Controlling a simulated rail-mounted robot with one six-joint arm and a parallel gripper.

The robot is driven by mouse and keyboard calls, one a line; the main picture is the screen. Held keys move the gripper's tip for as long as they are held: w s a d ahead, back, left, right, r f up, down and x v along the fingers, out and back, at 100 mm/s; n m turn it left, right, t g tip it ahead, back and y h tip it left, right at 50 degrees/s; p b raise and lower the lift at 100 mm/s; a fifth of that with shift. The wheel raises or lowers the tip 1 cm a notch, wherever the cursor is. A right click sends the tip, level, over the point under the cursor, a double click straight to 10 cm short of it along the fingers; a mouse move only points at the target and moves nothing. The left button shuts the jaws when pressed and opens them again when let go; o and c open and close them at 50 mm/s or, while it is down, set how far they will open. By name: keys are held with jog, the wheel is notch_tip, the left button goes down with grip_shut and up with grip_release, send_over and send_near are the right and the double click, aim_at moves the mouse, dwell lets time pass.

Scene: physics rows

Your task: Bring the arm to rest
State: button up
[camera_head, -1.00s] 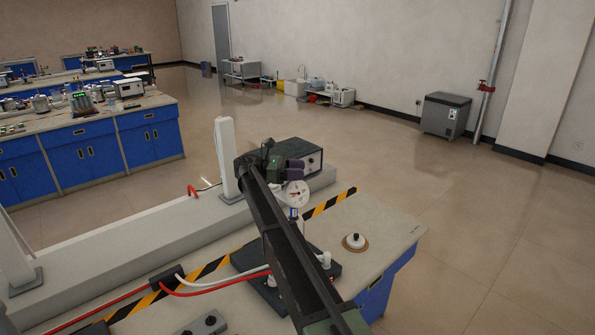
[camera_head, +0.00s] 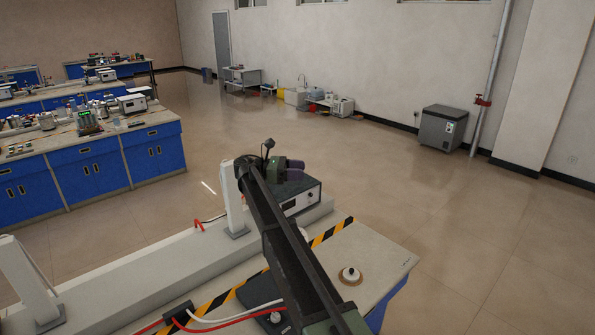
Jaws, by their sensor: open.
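My arm's long dark link runs from the bottom centre of the head view up to the left. It ends at a joint above the near bench (camera_head: 370,255), where green and purple wrist parts of mine show. No object is seen held.
A white post (camera_head: 235,212) is close to the arm's left. Red and white hoses cross the front. Open floor lies beyond.

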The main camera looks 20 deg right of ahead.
dwell(0.3)
jog(key=s+a+f+m+t+y+b, duration=0.3)
jog(key=s+f+m+y+b, duration=0.4)
jog(key=s+f, duration=1)
jog(key=s+a+f+m+t+y+b, duration=0.2)
jog(key=s+a+f+m+y+b, duration=0.2)
jog(key=s+f, duration=1.4)
jog(key=s+m+y+b, duration=0.3)
jog(key=y+b, duration=0.3)
jog(key=b, duration=0.1)
jog(key=shift+s+a+f+t, duration=0.2)
jog(key=shift+a+t, duration=0.1)
jog(key=shift+t, duration=0.1)
